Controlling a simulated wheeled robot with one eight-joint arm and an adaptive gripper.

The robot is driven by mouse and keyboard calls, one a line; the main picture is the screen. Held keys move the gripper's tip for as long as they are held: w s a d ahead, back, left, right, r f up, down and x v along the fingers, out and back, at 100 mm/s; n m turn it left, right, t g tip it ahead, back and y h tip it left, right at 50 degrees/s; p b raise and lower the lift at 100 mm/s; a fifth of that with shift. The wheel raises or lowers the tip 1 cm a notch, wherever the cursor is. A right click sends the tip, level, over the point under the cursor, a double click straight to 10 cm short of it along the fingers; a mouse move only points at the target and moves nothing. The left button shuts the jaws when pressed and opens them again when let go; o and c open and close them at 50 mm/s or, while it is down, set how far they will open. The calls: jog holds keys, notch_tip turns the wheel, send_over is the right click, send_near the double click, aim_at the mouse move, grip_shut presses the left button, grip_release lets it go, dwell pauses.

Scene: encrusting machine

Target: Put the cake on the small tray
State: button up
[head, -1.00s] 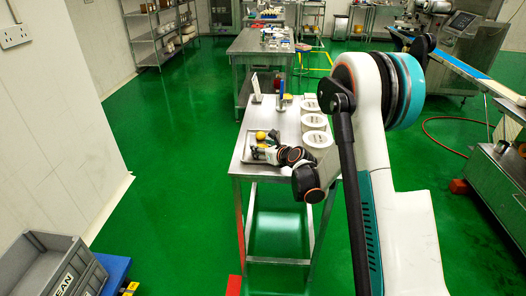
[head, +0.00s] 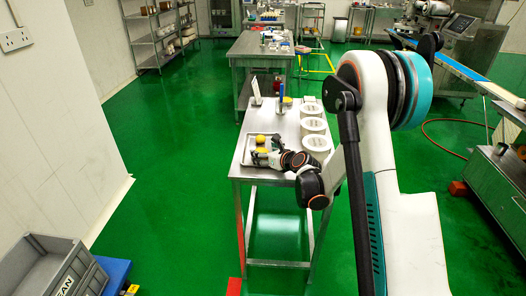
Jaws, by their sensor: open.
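A small metal tray (head: 247,150) lies on the near left part of the steel table. A round yellow piece (head: 261,139), which looks like a cake, is at the tray's far side. A second, smaller yellow piece (head: 262,150) shows just nearer, right beside my gripper's fingers. My gripper (head: 260,158) is low over the tray, reaching in from the right, and is open. The fingers are small and partly blend with the tray, so I cannot tell whether they touch either yellow piece.
Several white round tubs (head: 313,125) stand in a row along the table's right side. A blue upright item (head: 281,92) and a white upright item (head: 256,91) stand farther back. A grey crate (head: 50,268) is at the lower left. The green floor left of the table is clear.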

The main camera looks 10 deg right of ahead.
jog(key=p+v, duration=0.2)
jog(key=v, duration=0.8)
jog(key=shift+w+a+r+p, duration=0.1)
jog(key=shift+r+p, duration=0.05)
jog(key=shift+p, duration=0.25)
notch_tip(320, 180, up, 21)
jog(key=s+d+m+t+h, duration=0.1)
jog(key=d+m+t+h, duration=0.3)
jog(key=m, duration=0.7)
jog(key=s+d+r+m+h, duration=0.2)
jog(key=s+r+m+h, duration=0.2)
jog(key=s+r+m, duration=0.55)
jog(key=s+a+f+m+g+y, duration=0.1)
jog(key=s+a+f+m+g, duration=0.2)
jog(key=s+f+m, duration=0.2)
jog(key=s+a+f+m+g+y, duration=0.1)
jog(key=s+a+f+m+g, duration=0.2)
jog(key=s, duration=0.8)
jog(key=s+a+f+m+g+y, duration=0.1)
jog(key=s+a+f+m+g, duration=0.2)
jog(key=s+f+m, duration=0.4)
jog(key=s+m+g, duration=0.1)
jog(key=m, duration=0.3)
jog(key=shift+s+a+y, duration=0.35)
jog(key=shift+a+y, duration=0.05)
